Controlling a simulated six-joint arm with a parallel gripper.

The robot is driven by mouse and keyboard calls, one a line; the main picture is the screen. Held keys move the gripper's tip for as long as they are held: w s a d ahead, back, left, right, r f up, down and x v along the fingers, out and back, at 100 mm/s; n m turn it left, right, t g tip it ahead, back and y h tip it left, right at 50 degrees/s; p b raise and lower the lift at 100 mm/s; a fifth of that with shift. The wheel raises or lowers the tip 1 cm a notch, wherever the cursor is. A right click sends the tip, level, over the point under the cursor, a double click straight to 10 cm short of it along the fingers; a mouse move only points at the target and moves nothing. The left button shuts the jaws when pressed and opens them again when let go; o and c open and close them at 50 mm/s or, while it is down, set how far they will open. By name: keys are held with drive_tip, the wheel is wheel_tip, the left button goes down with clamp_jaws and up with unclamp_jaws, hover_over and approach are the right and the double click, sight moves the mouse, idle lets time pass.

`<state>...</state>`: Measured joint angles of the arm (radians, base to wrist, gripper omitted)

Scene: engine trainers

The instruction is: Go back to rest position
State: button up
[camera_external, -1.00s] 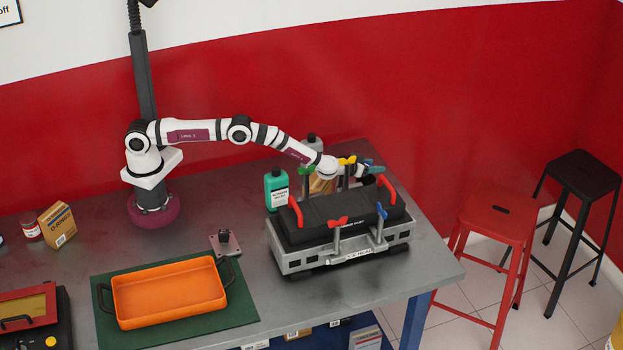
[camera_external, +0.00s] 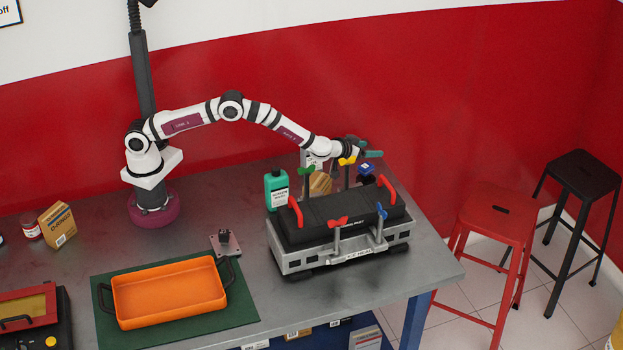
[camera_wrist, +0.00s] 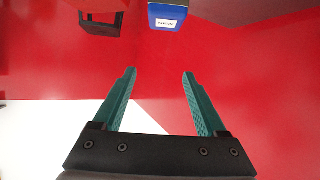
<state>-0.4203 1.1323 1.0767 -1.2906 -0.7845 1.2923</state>
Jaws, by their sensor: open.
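My gripper (camera_external: 372,154) is at the end of the outstretched arm, above the back right of the engine trainer (camera_external: 335,215). In the wrist view its two green fingers (camera_wrist: 160,85) are spread apart with nothing between them. The trainer is a black block on a grey metal frame, with red handles and coloured wing knobs. A small blue object (camera_external: 367,168) sits behind the trainer, below my gripper. A blue item with a white label (camera_wrist: 168,15) shows at the top of the wrist view, beyond the fingers.
A green bottle (camera_external: 277,190) and tan box (camera_external: 320,183) stand behind the trainer. An orange tray (camera_external: 168,292) lies on a green mat (camera_external: 245,312). A small metal post fixture (camera_external: 225,243) stands between. The table's middle near my base is clear.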

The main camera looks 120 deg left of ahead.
drive_tip(key=shift+r, duration=0.4)
